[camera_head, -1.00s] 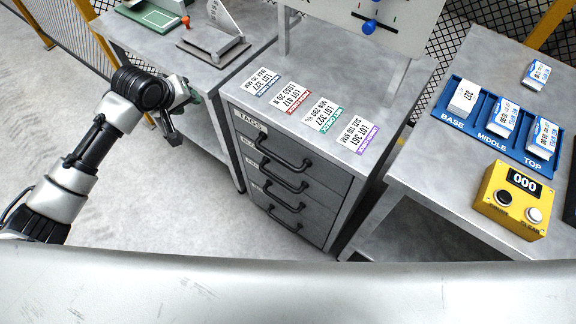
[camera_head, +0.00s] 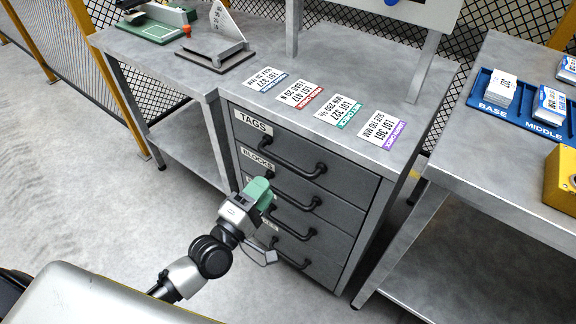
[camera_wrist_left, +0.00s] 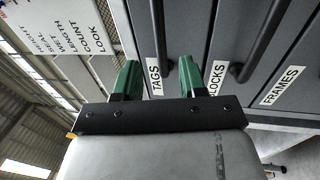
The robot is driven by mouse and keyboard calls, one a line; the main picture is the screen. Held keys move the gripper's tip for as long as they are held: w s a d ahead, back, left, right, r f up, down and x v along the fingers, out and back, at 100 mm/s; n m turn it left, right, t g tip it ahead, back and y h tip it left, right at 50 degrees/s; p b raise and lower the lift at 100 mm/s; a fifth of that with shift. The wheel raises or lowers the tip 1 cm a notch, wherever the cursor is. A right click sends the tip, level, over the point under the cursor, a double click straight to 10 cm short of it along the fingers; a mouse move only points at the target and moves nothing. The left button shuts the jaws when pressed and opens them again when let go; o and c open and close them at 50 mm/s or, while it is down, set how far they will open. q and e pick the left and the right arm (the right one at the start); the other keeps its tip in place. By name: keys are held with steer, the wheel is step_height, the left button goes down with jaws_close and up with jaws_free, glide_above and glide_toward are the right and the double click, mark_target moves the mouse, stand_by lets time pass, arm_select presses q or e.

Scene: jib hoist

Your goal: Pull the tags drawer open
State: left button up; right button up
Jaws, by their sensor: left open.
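The tags drawer (camera_head: 300,147) is the top drawer of a dark grey cabinet and looks shut. Its white TAGS label (camera_head: 253,122) sits at its upper left, and its dark bar handle (camera_head: 292,168) runs across the front. My left gripper (camera_head: 262,194) has green fingers and is in front of the cabinet, over the lower drawers in the head view. In the left wrist view its open fingers (camera_wrist_left: 159,80) are spread, with the TAGS label and the near end of the tags handle (camera_wrist_left: 159,35) showing between and beyond them. The gripper holds nothing. My right gripper is not seen.
Lower drawers with similar handles (camera_head: 290,203) lie below, all shut. Several lot cards (camera_head: 342,112) lie on the cabinet top. A side bench (camera_head: 165,60) stands at left. A table at right holds a blue tray (camera_head: 480,105) and a yellow box (camera_head: 563,178).

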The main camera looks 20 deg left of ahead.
mark_target(285, 161)
arm_select(q)
steer(key=x, duration=0.8)
steer(key=shift+w+d, duration=0.1)
steer(key=shift+w, duration=0.15)
jaws_close()
